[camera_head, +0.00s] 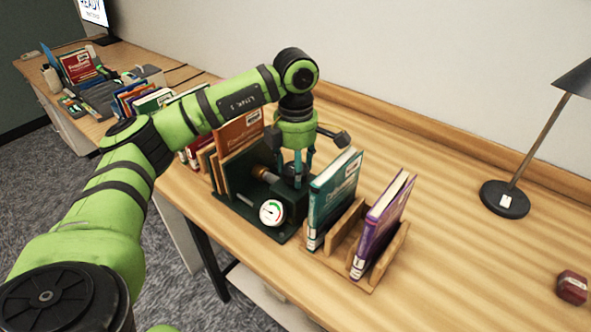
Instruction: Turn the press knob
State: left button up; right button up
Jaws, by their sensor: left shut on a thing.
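The book press is a dark green base (228,203) with a round white gauge (271,212) on its front; the gauge has a red and green scale. My left gripper (298,178) points down over the press's right side. Its fingers are shut on the press knob, which is mostly hidden by the fingers and the dark press body. A brass-coloured cylinder (264,174) lies left of the fingers. Orange and brown books (238,133) stand at the press's left side. My right gripper is not in view.
Right of the press, a wooden rack (346,232) holds a teal book (333,200) and a purple book (382,225), close to my gripper. A lamp (505,199) and a dark red object (572,288) stand further right. The table's middle right is clear. More books (76,66) stand far left.

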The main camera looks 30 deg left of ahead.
pick_arm(q)
jog(key=shift+s+f+m, duration=0.1)
jog(key=shift+f+m, duration=0.1)
jog(key=shift+m, duration=0.7)
jog(key=o, duration=1.2)
jog(key=shift+c, duration=0.2)
jog(key=shift+r, duration=0.15)
jog(key=shift+r, duration=0.25)
notch_tip(320, 180, up, 11)
jog(key=shift+r, duration=0.2)
